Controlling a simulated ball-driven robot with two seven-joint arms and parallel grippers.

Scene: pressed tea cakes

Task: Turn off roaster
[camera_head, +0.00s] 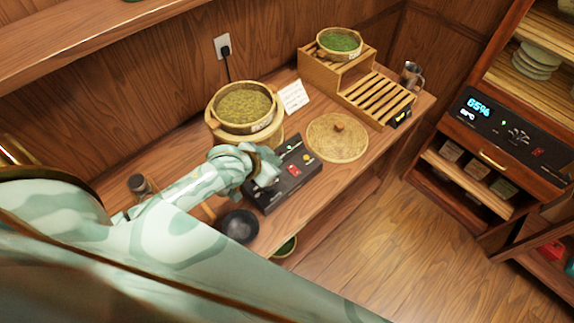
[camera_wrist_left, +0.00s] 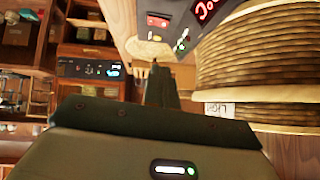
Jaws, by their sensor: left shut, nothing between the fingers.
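The roaster (camera_head: 243,133) is a round wooden drum with a shallow basket of green-brown leaves (camera_head: 244,106) on top. In front of it lies a black control box (camera_head: 284,193) with a red switch (camera_head: 294,171), a yellow button (camera_head: 309,157) and small lights. The wrist view shows the red switch (camera_wrist_left: 157,21), a lit red display (camera_wrist_left: 207,9) partly cut off, and the roaster's ribbed side (camera_wrist_left: 265,70). My left gripper (camera_head: 270,175) is shut and empty over the box's left part, hiding some of it. Contact cannot be told. The right gripper is out of view.
A round woven lid (camera_head: 338,137) lies right of the box. A black bowl (camera_head: 240,226) and a small jar (camera_head: 139,184) stand near my left arm. A slatted wooden stand (camera_head: 376,98) is behind. A cabinet (camera_head: 500,150) with a blue display stands right, beyond open floor.

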